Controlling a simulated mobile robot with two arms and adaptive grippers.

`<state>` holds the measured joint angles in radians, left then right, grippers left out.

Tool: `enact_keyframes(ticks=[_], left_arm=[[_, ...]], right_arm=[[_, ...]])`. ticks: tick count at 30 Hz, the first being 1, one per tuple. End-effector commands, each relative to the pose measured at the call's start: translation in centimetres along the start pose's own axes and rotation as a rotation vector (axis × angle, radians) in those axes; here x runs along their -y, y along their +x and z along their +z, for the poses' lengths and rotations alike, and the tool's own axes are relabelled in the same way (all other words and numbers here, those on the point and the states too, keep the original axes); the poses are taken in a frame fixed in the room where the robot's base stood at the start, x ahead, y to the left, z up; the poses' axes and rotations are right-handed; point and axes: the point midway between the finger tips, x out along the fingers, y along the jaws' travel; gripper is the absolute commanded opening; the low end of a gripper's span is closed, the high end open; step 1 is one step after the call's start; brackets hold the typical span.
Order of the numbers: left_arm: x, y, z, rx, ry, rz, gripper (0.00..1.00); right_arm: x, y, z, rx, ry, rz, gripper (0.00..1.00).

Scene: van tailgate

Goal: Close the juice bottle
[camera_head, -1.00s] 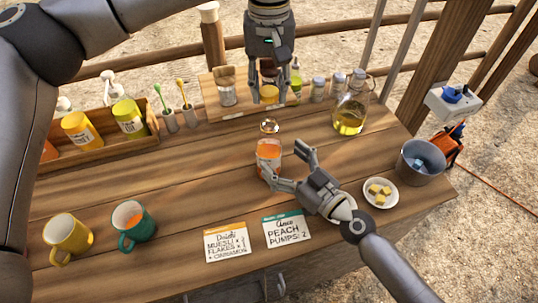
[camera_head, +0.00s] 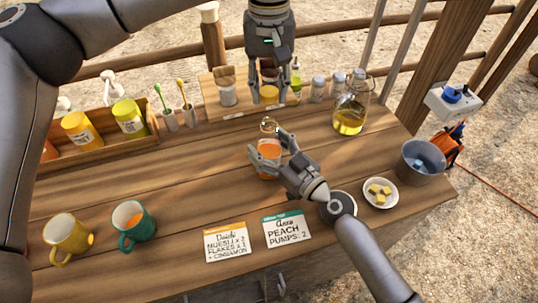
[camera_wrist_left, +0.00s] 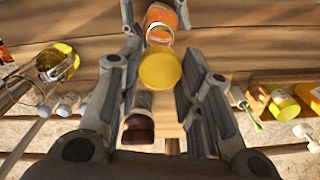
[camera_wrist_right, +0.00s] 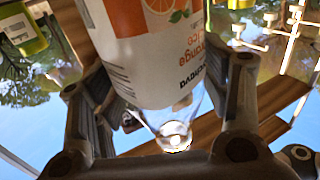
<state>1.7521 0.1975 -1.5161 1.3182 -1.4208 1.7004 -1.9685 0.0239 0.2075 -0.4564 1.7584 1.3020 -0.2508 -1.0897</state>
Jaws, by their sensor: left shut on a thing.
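The juice bottle (camera_head: 268,157) stands upright on the table, with orange juice inside and an open clear neck (camera_head: 268,126). In the right wrist view its label (camera_wrist_right: 160,45) appears upside down. My right gripper (camera_head: 268,145) has its fingers on either side of the bottle; they look spread, and I see no clear grip. My left gripper (camera_head: 270,95) points down behind and above the bottle, shut on a round yellow cap (camera_wrist_left: 160,68). The cap is apart from the bottle neck, which shows just beyond it in the left wrist view (camera_wrist_left: 160,25).
A wooden rack (camera_head: 210,95) with jars stands at the back, and an oil bottle (camera_head: 350,115) right of it. A small plate (camera_head: 395,199), a grey bucket (camera_head: 405,155), two cards, a yellow mug (camera_head: 65,237) and a green mug (camera_head: 135,230) stand around. The table left of the juice bottle is clear.

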Motion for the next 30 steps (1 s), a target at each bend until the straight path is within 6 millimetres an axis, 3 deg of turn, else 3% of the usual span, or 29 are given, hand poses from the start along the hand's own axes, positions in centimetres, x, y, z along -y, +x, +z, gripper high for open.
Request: enact_keyframes(ticks=[1,11,16,24,30], left_arm=[[0.0,0.0,0.0,0.000,0.000,0.000,0.27],[0.0,0.0,0.0,0.000,0.000,0.000,0.27],[0.0,0.8,0.0,0.002,0.000,-0.001,0.27],[0.0,4.5,0.0,0.001,0.001,-0.004,0.27],[-0.1,5.0,0.0,-0.002,0.000,-0.003,0.27]], right_arm=[[0.0,0.0,0.0,0.000,0.000,0.000,0.57],[0.0,0.0,0.0,0.000,0.000,0.000,0.15],[0.0,0.0,0.0,0.001,0.000,0.000,0.15],[0.0,0.0,0.0,0.000,0.000,0.000,0.15],[0.0,0.0,0.0,0.000,0.000,0.000,0.15]])
